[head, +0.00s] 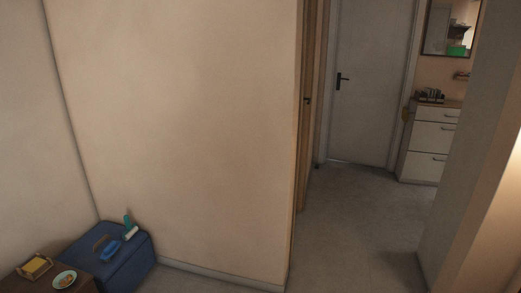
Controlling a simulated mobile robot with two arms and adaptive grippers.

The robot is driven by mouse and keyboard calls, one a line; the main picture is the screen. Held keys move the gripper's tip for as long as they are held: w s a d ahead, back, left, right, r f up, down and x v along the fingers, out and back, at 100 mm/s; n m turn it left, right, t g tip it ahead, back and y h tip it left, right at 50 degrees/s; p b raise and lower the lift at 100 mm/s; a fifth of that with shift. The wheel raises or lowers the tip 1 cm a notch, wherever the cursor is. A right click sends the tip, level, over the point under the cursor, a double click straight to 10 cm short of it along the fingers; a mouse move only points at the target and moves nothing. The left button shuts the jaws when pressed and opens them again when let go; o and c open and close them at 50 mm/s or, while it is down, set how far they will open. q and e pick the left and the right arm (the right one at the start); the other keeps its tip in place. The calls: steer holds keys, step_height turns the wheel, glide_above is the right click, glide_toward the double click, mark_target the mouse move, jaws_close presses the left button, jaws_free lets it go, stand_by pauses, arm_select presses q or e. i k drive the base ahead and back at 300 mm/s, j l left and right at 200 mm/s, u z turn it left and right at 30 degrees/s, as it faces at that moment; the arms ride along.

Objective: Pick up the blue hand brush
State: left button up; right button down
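The blue hand brush (110,250) lies on top of a dark blue box-like piece (124,274) in the corner at the lower left of the head view. It is small and its bristles cannot be made out. A teal and white item (129,228) stands or lies just behind it, and a brown item (101,242) is beside it on the left. Neither of my grippers is in view.
A brown table (84,285) at the lower left bears a yellow item (35,267) and a small plate (65,279). A beige wall (180,130) ends at a passage with clear floor (350,220), a closed white door (370,80) and a white drawer cabinet (432,140).

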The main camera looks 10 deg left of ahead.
mark_target(113, 246)
steer(key=i+u, duration=0.3)
steer(key=i, duration=0.25)
steer(key=i+l+u, duration=0.25)
steer(key=i, duration=0.3)
steer(key=i+l+u, duration=0.15)
steer(key=i+u, duration=0.15)
steer(key=i, duration=0.2)
steer(key=i+j+u, duration=0.15)
steer(key=i+u, duration=0.9)
